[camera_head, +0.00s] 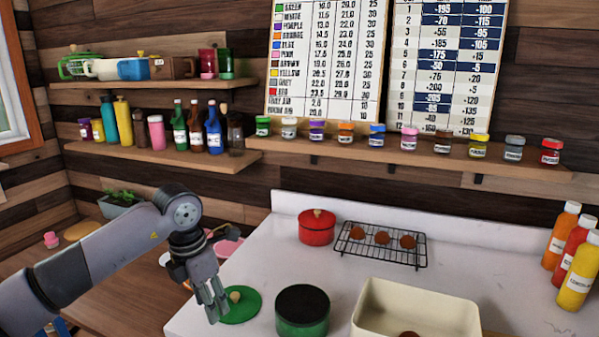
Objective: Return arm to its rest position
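My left arm comes in from the left, bent at a grey joint, with its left gripper (215,302) pointing down at the counter's left edge. The fingertips are just left of a round green lid (240,309) with a tan knob, which lies on the white counter. The fingers look close together, but I cannot tell whether they are open or shut. I see nothing held between them. A green pot (302,311) with a dark top stands right of the lid. My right gripper is not in view.
A cream bin (440,312), a red pot (317,227) and a wire rack (382,246) with brown round items stand on the counter. Sauce bottles (578,272) stand at right. Wall shelves (400,146) hold jars and bottles. A wooden surface (128,292) lies under my arm.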

